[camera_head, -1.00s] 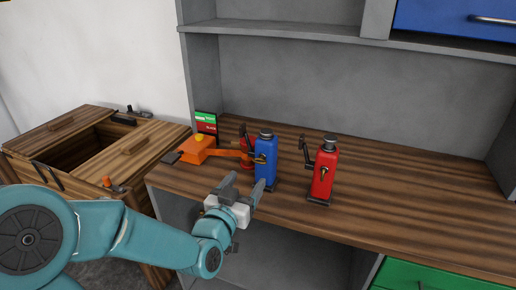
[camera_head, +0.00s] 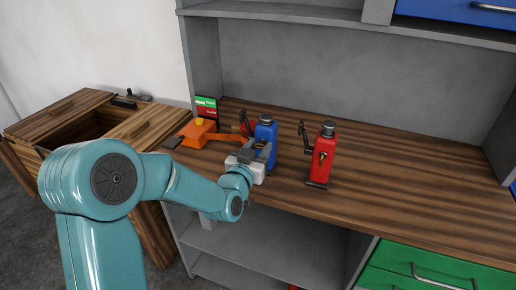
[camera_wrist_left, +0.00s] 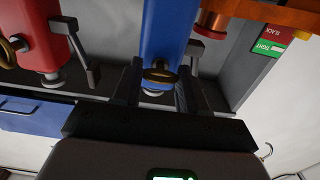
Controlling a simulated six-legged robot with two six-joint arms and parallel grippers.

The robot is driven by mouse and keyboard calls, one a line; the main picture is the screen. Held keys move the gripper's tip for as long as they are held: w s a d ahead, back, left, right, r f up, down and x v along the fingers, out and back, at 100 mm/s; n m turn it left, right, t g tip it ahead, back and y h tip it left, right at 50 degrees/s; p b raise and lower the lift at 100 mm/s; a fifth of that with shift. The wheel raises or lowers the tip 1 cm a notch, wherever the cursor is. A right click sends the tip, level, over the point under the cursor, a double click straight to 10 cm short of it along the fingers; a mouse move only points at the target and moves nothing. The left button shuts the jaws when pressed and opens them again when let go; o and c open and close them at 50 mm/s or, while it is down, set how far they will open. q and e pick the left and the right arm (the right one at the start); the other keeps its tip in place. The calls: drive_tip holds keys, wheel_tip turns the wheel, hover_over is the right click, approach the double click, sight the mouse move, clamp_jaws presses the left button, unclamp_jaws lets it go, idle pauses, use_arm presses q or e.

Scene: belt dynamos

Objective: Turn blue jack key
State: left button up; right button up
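The blue jack (camera_head: 265,129) stands upright on the wooden worktop, with its lower front partly hidden by my left gripper. Its brass ring-shaped key (camera_wrist_left: 160,75) shows in the left wrist view, on the face of the blue body (camera_wrist_left: 165,30). My left gripper (camera_head: 260,151) is right in front of the jack. In the left wrist view its two dark fingers (camera_wrist_left: 158,88) stand apart, one on each side of the key, with small gaps visible. Whether they touch the key is not clear. My right gripper is in neither view.
A red jack (camera_head: 323,156) stands to the right, with its own key and side crank. An orange device (camera_head: 196,134) with an arm reaching toward the blue jack and a red-green sign (camera_head: 206,107) are at left. Another red item is partly hidden behind. The worktop's right side is clear.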

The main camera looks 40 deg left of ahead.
use_arm(q)
drive_tip(key=shift+c, duration=0.7)
drive_tip(key=shift+f+n+b, duration=0.15)
drive_tip(key=shift+n+b, duration=0.15)
drive_tip(key=shift+b, duration=0.4)
drive_tip(key=n+b, duration=1.5)
drive_tip(key=b, duration=0.4)
drive_tip(key=shift+a+n+b, duration=0.1)
drive_tip(key=shift+n+b, duration=0.75)
drive_tip(key=shift+n, duration=0.25)
drive_tip(key=o, duration=1.1)
drive_tip(key=shift+c, duration=0.2)
